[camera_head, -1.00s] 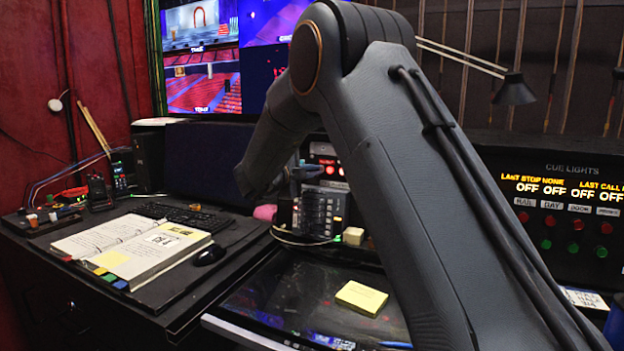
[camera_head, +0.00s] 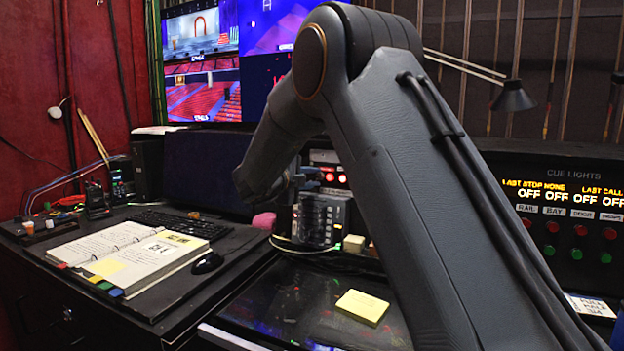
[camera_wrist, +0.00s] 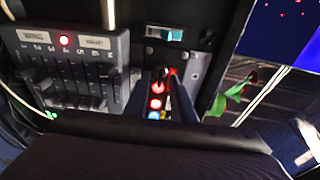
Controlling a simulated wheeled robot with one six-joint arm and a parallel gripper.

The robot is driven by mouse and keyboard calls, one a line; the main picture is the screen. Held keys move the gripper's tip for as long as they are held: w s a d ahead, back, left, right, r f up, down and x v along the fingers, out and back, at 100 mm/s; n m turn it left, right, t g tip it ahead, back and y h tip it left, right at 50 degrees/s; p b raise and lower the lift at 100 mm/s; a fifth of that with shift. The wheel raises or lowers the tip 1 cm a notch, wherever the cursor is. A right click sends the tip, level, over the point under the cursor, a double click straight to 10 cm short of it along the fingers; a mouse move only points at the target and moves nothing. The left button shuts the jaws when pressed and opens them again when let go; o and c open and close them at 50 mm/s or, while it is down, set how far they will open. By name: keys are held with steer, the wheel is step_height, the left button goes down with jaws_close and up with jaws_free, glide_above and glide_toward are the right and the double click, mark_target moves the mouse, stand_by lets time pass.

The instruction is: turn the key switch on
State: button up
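In the wrist view, a narrow dark panel lies past my gripper (camera_wrist: 160,82). A small dark round fitting (camera_wrist: 163,61), which may be the key switch, sits at its upper part; a key or its angle is too small to tell. Red and blue lit buttons (camera_wrist: 156,103) show below, between the two dark fingers. The fingers stand apart with nothing visibly held, their tips close to the panel; contact cannot be told. In the head view my gripper is small and dark beside the fader box, and the panel is largely hidden by my arm.
A grey fader box (camera_wrist: 72,75) stands directly left of the fingers in the wrist view. Cables and a green-handled item (camera_wrist: 238,88) are at right. In the head view, an open binder (camera_head: 130,255) lies on the left desk.

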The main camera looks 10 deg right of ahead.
steer(key=b+v, duration=0.1)
steer(key=v, duration=0.6)
steer(key=shift+s+a, duration=0.25)
steer(key=shift+s, duration=0.05)
